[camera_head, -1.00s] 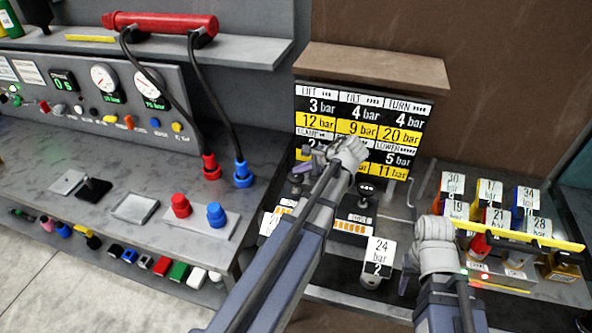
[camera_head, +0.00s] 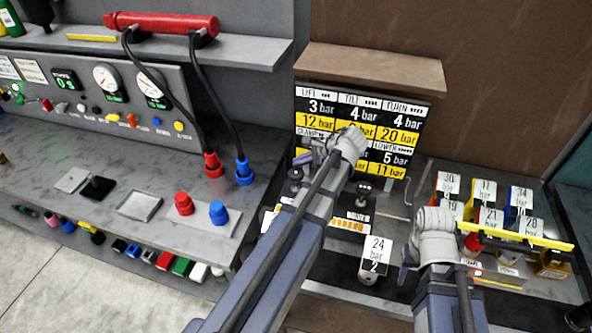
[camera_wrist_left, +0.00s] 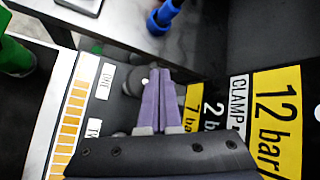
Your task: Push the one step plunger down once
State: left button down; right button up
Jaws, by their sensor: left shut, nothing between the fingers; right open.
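My left gripper (camera_head: 304,158) has purple fingers pressed together and empty. It is over the left part of the dark pedestal below the pressure chart. In the left wrist view, its fingertips (camera_wrist_left: 160,72) are just right of a dark knob with a pale spot (camera_wrist_left: 143,83), beside the label "ONE" (camera_wrist_left: 106,80). This appears to be the one step plunger; the fingers partly cover it, and contact cannot be told. In the head view, a dark round knob (camera_head: 295,174) shows just below the fingertips. My right gripper (camera_head: 406,258) is open and empty, lower right.
A second black knob (camera_head: 363,187) stands right of the left wrist. The pressure chart (camera_head: 388,107) rises close behind the left gripper. A "24 bar" tag (camera_head: 377,250) stands between the arms. Weights with number cards (camera_head: 484,190) sit at right. Red and blue knobs (camera_head: 217,211) are on the left bench.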

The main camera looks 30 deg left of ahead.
aim_at(300, 173)
pick_arm(q)
jog(key=shift+r+p, duration=1.55)
jog(key=shift+r, duration=0.35)
jog(key=shift+f, duration=0.1)
